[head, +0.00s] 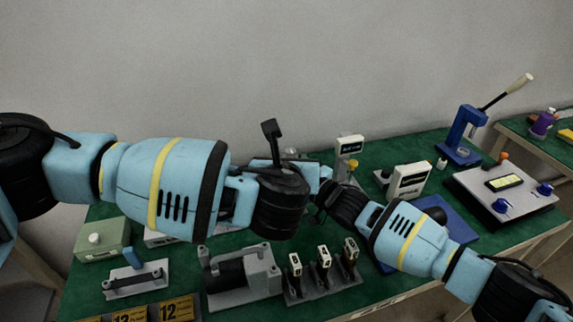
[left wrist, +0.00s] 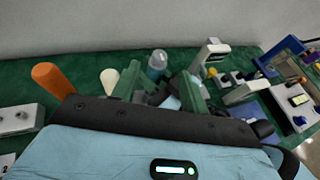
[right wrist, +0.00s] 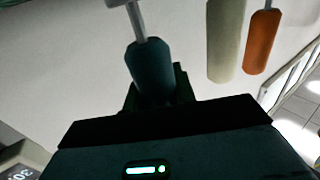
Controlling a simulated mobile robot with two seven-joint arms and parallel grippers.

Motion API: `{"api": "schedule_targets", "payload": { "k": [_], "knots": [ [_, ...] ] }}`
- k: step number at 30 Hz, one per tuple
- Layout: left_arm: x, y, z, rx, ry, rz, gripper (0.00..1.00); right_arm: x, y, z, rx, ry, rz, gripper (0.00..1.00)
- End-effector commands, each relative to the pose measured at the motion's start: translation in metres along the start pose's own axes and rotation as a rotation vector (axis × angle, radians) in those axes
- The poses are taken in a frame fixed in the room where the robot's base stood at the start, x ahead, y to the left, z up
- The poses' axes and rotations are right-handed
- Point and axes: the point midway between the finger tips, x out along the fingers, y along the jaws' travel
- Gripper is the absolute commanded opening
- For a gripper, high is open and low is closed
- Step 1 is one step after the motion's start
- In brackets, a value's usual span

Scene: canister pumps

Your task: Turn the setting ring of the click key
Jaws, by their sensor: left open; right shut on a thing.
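My right gripper (right wrist: 155,88) is shut on a dark teal handle (right wrist: 146,68) with a thin metal shaft, seen in the right wrist view; it appears to be the click key's handle. The setting ring cannot be made out. My left gripper (left wrist: 160,84) is open in the left wrist view, its green fingers apart. A blurred light-blue and dark shape (left wrist: 170,100) lies between or beyond the fingers; I cannot tell whether they touch it. In the head view the wrists meet near the middle, and the held handle is hidden there.
Orange (right wrist: 262,40) and cream (right wrist: 226,38) handles stand close beside the held one. A grey roller fixture (head: 240,275) and several upright small devices (head: 323,262) occupy the green bench front. A display post (head: 349,146), blue press (head: 462,135) and control box (head: 503,190) stand to the right.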

Motion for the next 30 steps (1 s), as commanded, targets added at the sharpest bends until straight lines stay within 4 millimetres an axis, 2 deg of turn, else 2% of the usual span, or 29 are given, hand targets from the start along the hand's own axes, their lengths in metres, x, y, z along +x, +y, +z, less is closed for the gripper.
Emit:
{"api": "schedule_targets", "payload": {
  "k": [3,9,22,23,28,30],
  "knots": [
    [-0.017,0.0,0.0,0.0,0.0,-0.001,0.44,0.0,0.0,0.001,0.0,-0.001,0.001,0.0],
    [-0.033,0.0,0.0,-0.001,0.0,0.0,0.44,0.0,0.0,0.001,0.0,-0.001,0.001,0.0],
    [-0.035,0.001,0.0,0.0,-0.001,0.002,0.44,0.0,0.0,0.001,0.0,-0.001,0.0,0.0],
    [-0.035,0.001,0.0,0.0,-0.001,0.001,0.44,0.0,0.0,0.001,0.0,-0.001,0.0,0.3],
    [-0.035,0.0,0.0,0.0,-0.001,0.001,0.44,0.0,0.0,0.0,0.0,-0.001,0.0,0.52],
    [-0.035,0.0,0.0,0.0,-0.001,0.001,0.44,0.0,0.0,0.0,0.0,-0.001,0.0,0.52]
  ]
}}
